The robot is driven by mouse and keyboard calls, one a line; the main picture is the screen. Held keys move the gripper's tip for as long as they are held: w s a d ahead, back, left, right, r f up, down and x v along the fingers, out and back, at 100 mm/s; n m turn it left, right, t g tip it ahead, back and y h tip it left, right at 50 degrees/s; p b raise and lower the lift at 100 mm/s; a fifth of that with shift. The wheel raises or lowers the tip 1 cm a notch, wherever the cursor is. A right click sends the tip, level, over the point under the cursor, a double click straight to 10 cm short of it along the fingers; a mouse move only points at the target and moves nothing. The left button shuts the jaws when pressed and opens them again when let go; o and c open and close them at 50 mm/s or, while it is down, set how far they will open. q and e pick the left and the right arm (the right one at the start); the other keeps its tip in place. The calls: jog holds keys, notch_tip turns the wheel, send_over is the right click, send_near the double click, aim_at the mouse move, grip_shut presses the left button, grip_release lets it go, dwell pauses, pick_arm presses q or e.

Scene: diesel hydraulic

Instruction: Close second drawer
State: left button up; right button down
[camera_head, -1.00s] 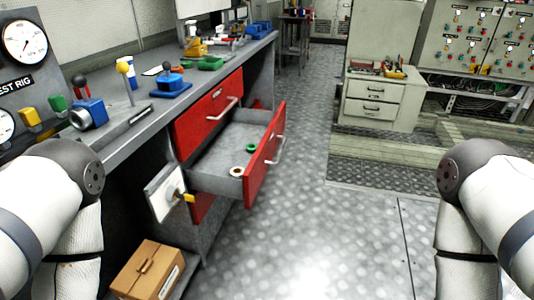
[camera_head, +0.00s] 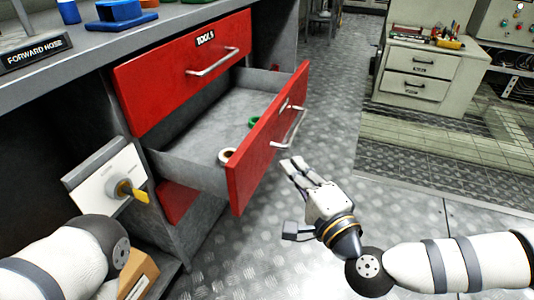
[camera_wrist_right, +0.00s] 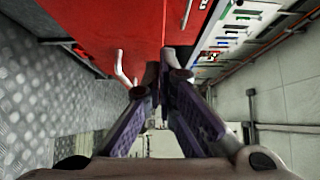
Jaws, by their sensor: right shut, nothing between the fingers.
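The second drawer (camera_head: 262,150) is red-fronted with a silver bar handle (camera_head: 289,128). It is pulled out below the closed top drawer (camera_head: 185,72). A white ring (camera_head: 227,156) and a green ring (camera_head: 254,123) lie inside it. My right gripper (camera_head: 297,168) is shut and empty, just right of the drawer front, its fingers pointing toward it. In the wrist view the shut fingertips (camera_wrist_right: 163,62) point toward the red front (camera_wrist_right: 120,30), with a silver handle (camera_wrist_right: 122,68) to their left. I cannot tell whether they touch. My left gripper is out of view; only my left arm shows.
A panel with a yellow knob (camera_head: 133,190) juts out left below the drawer. A cardboard box (camera_head: 138,276) sits low beneath. The workbench top (camera_head: 165,22) runs above. A grey cabinet (camera_head: 418,75) stands at the back right. The floor right of the drawer is open.

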aim_at(257, 139)
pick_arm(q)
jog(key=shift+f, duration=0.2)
pick_arm(e)
jog(key=shift+w+a, duration=1.3)
jog(key=shift+a, duration=0.15)
jog(key=shift+w+a, duration=1.3)
jog(key=shift+a, duration=0.15)
